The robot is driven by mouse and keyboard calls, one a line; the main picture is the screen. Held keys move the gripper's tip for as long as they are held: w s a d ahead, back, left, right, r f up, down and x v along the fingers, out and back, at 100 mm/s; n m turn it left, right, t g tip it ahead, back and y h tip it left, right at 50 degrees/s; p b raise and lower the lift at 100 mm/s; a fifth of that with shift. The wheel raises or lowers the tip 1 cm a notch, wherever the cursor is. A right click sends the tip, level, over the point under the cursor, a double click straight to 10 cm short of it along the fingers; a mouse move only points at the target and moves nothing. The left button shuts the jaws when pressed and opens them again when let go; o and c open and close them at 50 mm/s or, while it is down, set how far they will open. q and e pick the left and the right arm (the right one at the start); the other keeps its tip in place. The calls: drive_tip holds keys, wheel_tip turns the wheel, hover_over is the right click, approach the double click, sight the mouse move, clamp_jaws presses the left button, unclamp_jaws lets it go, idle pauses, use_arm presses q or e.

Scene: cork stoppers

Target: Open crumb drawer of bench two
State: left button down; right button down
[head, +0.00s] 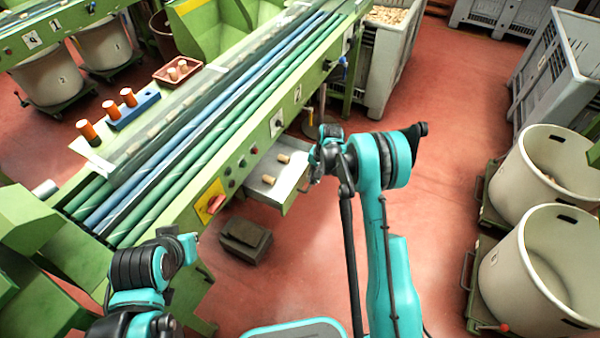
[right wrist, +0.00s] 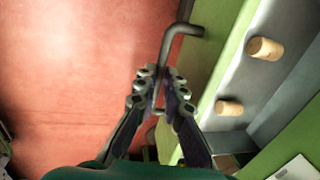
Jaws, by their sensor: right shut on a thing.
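The crumb drawer (head: 262,189) sticks out from under the bench marked 2, open, with two corks on its grey floor. In the right wrist view its green front (right wrist: 226,62) and grey inside show at the right. Its dark bar handle (right wrist: 184,30) runs between my right fingertips. My right gripper (right wrist: 163,84) is shut on this handle; in the head view it is at the drawer's outer end, partly hidden by its own wrist. My left arm is at the lower left, but its gripper fingers do not show.
Bench two's control panel (head: 238,165) is beside the drawer. A dark box (head: 245,240) lies on the floor below. Two cream bins (head: 540,265) stand at the right. Red floor between drawer and bins is clear.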

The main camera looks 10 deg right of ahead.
drive_tip(key=shift+s+d, duration=0.95)
drive_tip(key=shift+d, duration=0.3)
drive_tip(key=c, duration=1.6)
unclamp_jaws()
wheel_tip(320, 180, up, 12)
drive_tip(key=s+d, duration=0.1)
drive_tip(key=shift+s+d, duration=0.15)
drive_tip(key=shift+d, duration=0.2)
drive_tip(key=shift+f, duration=0.1)
